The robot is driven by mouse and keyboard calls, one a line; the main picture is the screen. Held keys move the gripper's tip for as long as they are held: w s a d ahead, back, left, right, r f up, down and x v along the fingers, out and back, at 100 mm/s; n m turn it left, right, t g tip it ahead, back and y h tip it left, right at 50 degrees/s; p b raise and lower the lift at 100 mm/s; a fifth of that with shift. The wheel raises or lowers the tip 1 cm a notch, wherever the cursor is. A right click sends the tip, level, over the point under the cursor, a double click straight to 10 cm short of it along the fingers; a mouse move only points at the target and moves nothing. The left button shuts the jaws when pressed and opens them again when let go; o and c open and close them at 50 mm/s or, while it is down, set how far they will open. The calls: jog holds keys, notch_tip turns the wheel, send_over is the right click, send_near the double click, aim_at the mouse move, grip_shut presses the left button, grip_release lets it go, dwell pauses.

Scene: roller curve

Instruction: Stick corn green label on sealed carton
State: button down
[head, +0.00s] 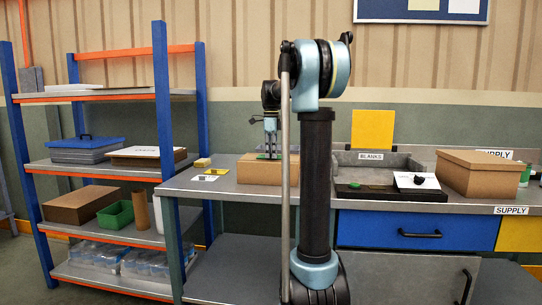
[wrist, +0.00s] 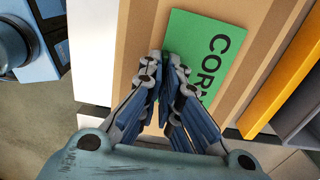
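The sealed carton (head: 262,172) is a brown box on the grey bench. In the wrist view, its tan top (wrist: 135,45) with a lighter tape band fills the middle. The green label (wrist: 208,45) with black letters, of which "COR" can be read, appears flat over the carton top; a thin green strip of it shows in the head view (head: 268,156). My gripper (head: 271,153) points down just above the carton top. In the wrist view, its fingertips (wrist: 165,62) are close together at the label's left edge and hide part of it. Whether they pinch the label cannot be told.
Left of the carton lie a yellow block (head: 203,162) and small cards (head: 211,174). A shelf (head: 105,170) stands at left.

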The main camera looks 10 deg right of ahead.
jog(key=shift+f, duration=0.2)
dwell(0.6)
jog(key=c, duration=1.7)
grip_release()
jog(key=o, duration=0.5)
jog(key=shift+o, duration=0.2)
jog(key=shift+r, duration=0.1)
jog(key=shift+r, duration=4.4)
